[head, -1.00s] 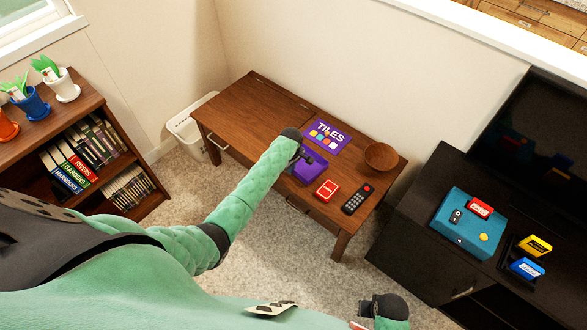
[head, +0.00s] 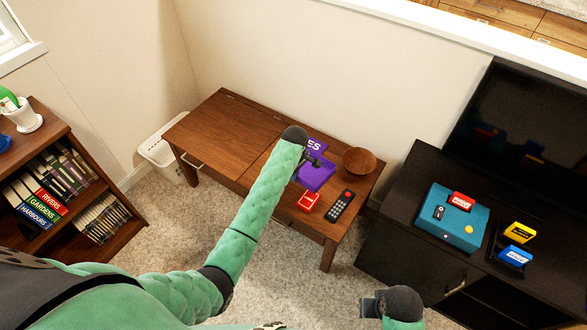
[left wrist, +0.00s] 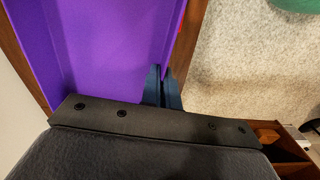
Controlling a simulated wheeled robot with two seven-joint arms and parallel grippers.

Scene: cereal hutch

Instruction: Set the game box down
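The purple game box (head: 318,174) is an open tray over the right part of the brown table (head: 225,130). In the left wrist view its purple inside (left wrist: 105,55) fills the upper left. My left gripper (head: 306,160) has its dark fingers (left wrist: 163,88) close together on the box's side wall. I cannot tell whether the box touches the table. A flat purple TILES piece (head: 316,145) lies behind it, partly hidden by my left arm. My right gripper (head: 369,307) is at the bottom, away from the table; its fingers do not show clearly.
A red card box (head: 308,201) and a black remote (head: 342,205) lie near the table's front edge. A wooden bowl (head: 359,160) stands at the right back. The table's left part is clear. A black cabinet (head: 400,230) with a teal box (head: 448,217) stands to the right.

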